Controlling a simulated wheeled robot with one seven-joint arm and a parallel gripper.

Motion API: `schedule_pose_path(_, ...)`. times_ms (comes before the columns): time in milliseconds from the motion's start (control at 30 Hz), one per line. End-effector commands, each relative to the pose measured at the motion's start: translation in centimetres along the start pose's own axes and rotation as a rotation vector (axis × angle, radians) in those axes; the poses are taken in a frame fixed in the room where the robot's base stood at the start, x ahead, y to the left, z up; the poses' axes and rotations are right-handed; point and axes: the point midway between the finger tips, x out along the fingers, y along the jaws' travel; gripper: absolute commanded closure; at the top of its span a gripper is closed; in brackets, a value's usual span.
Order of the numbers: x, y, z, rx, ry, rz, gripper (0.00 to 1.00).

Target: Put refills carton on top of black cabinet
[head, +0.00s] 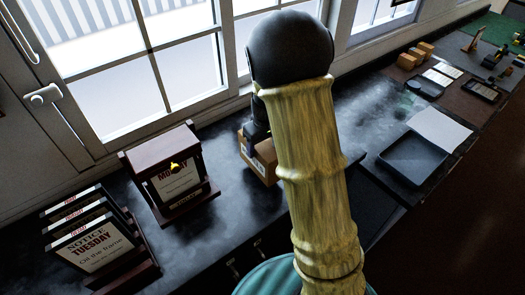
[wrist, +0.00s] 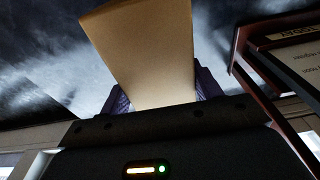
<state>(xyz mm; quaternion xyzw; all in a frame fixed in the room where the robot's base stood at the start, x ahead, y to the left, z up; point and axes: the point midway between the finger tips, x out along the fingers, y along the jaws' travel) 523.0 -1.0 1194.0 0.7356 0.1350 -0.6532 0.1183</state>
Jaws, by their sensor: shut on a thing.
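A brown cardboard carton (head: 262,163) shows in the head view beside my arm, over the black worktop near the window. Part of it is hidden behind the arm, and its label cannot be read. In the wrist view the tan carton (wrist: 150,50) sits between the fingers of my gripper (wrist: 162,92), which is shut on it. I cannot tell whether its underside touches the worktop. A dark cabinet front (head: 245,258) with small handles shows below the worktop edge, partly hidden by my arm; I cannot tell whether it is the task's black cabinet.
A dark wooden frame with a sign (head: 180,187) stands left of the carton; a similar frame is close at right in the wrist view (wrist: 262,70). Notice cards (head: 98,243) stand in a rack farther left. A dark tray (head: 413,158) and small boxes (head: 407,61) lie right.

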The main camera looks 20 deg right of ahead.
Motion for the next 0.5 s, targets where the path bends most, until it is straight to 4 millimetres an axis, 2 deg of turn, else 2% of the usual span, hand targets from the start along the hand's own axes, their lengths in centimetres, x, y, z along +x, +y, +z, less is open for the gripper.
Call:
schedule_pose_path(233,0.3,0.0,0.1,0.0,-0.001,0.0,0.7)
schedule_pose_path(500,3.5,0.0,0.5,0.001,-0.002,0.0,0.7)
